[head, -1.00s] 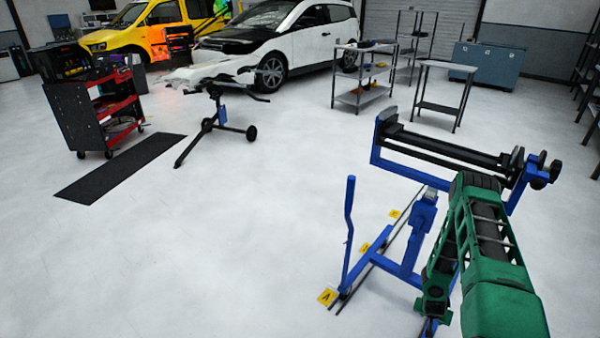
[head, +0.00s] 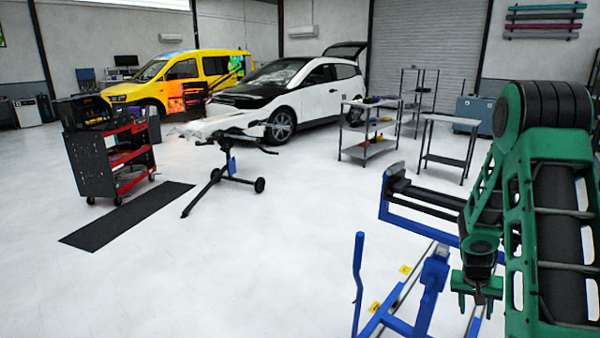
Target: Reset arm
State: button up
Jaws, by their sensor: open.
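My green and black arm (head: 555,200) is folded up large at the right side of the head view, close to the camera. My gripper (head: 476,300) hangs below it and points down. It is open, and I see nothing between its fingers. Behind and to the left of it stands a blue roller stand (head: 415,220) with black rollers. My arm hides the stand's right part.
A blue lever frame (head: 358,280) stands on floor rails at the lower right. A tool cart (head: 88,165), a black mat (head: 125,215) and a black tripod stand (head: 222,180) are left. Shelves (head: 368,150) and two cars stand behind. The middle floor is clear.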

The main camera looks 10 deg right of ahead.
jog(key=s+a+r, duration=0.2)
jog(key=s+r, duration=0.1)
jog(key=r, duration=0.3)
jog(key=s+a+r, duration=0.3)
jog(key=r, duration=0.2)
jog(key=s+a+r+y, duration=0.2)
jog(key=s+a+r, duration=0.4)
jog(key=s, duration=0.4)
jog(key=s+a+r+n+y, duration=0.1)
jog(key=s+a+r+y, duration=0.1)
jog(key=s+a+r, duration=0.5)
jog(key=s+a, duration=0.2)
jog(key=s, duration=0.1)
jog(key=shift+s+n+g, duration=0.2)
jog(key=shift+n+g, duration=0.1)
jog(key=shift+g, duration=0.1)
jog(key=shift+a+r, duration=0.1)
jog(key=shift+w+f, duration=0.25)
jog(key=shift+w, duration=0.35)
